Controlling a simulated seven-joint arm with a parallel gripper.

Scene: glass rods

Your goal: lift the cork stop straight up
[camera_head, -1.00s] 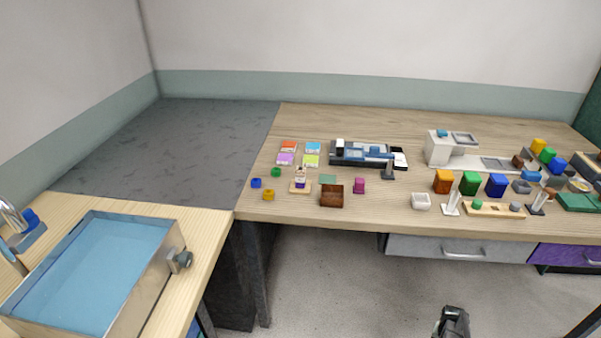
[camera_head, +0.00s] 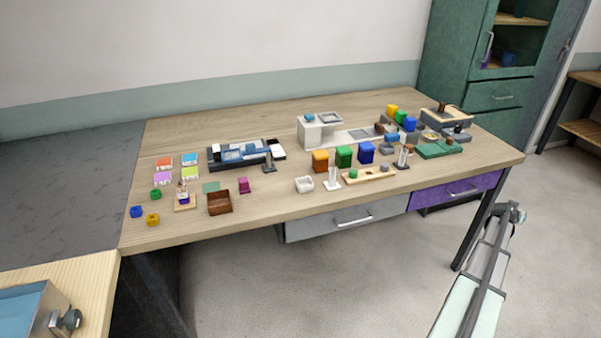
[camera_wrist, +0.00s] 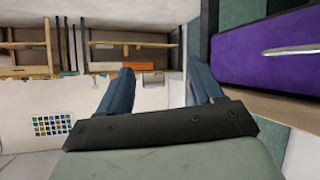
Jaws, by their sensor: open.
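I cannot pick out the cork stop for certain; the pieces on the bench are too small. Candidates in the head view are a small brown piece (camera_head: 442,107) on a grey block at the back right and a brown piece (camera_head: 404,156) on a small stand nearer the front. In the wrist view my gripper (camera_wrist: 160,72) is open with nothing between its two dark blue fingers. In the head view my arm reaches up past the bench's right front corner, with its end (camera_head: 515,214) over the floor, apart from the bench things.
The wooden bench (camera_head: 300,217) carries coloured blocks, a brown open box (camera_head: 220,202), a white stepped fixture (camera_head: 318,131) and a green tray (camera_head: 440,150). A purple drawer (camera_head: 455,190) shows below, also large in the wrist view (camera_wrist: 262,45). A green cabinet (camera_head: 497,95) stands behind right.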

